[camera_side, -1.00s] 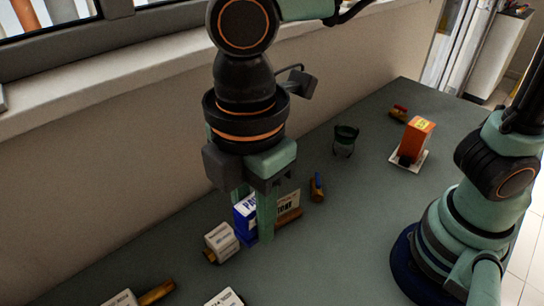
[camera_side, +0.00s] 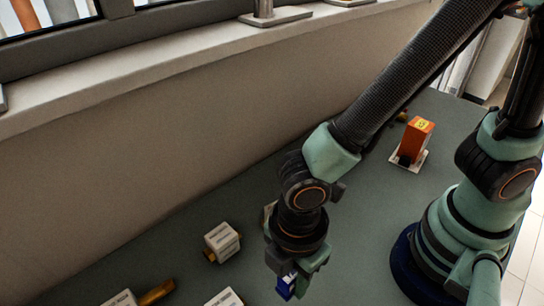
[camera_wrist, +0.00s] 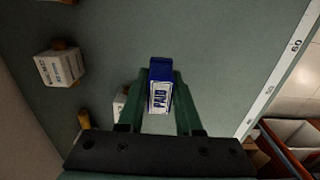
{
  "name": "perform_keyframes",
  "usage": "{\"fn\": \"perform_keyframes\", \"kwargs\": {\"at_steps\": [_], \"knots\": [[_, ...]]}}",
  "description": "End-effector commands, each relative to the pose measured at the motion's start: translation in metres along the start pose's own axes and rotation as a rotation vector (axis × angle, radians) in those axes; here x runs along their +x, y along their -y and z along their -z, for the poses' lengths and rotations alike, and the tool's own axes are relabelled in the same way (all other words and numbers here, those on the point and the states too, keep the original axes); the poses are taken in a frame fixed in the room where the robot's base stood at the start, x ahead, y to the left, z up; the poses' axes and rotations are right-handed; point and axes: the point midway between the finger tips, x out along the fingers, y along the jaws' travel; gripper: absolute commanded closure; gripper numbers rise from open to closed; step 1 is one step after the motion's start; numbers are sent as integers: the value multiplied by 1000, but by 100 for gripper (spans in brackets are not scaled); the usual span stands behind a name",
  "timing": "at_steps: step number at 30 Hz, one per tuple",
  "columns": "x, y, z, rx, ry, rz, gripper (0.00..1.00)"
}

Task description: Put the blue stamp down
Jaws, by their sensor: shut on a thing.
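The blue stamp (camera_wrist: 160,78), a small block with a white label marked "PAID", is between the green fingers of my gripper (camera_wrist: 158,100) in the wrist view. The fingers are shut on its two sides. In the side view the stamp (camera_side: 286,286) shows low between the fingertips of my gripper (camera_side: 298,284), near the bottom of the picture. My gripper points down over the grey-green table. The gap between the stamp and the table cannot be told.
A white box-shaped stamp (camera_side: 222,242) stands on the table to the left, and also in the wrist view (camera_wrist: 60,68). Other white blocks (camera_side: 225,298) lie at the front. An orange block (camera_side: 416,138) stands on a white base at the back right. A ruler edge (camera_wrist: 280,75) runs along the table.

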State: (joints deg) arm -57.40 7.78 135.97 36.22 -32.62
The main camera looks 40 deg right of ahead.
Motion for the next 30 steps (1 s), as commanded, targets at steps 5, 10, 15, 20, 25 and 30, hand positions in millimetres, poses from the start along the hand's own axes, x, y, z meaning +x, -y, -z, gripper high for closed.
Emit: {"fn": "perform_keyframes", "kwargs": {"at_steps": [5, 10, 15, 20, 25, 30], "knots": [[24, 0, -1, 0, 3, 2, 100], [32, 0, 0, 0, 2, 1, 100], [50, 0, -1, 0, 4, 2, 100], [63, 0, 0, 0, 1, 1, 100], [65, 0, 0, 0, -1, -1, 100], [65, 0, 0, 0, -1, 0, 100]]}}
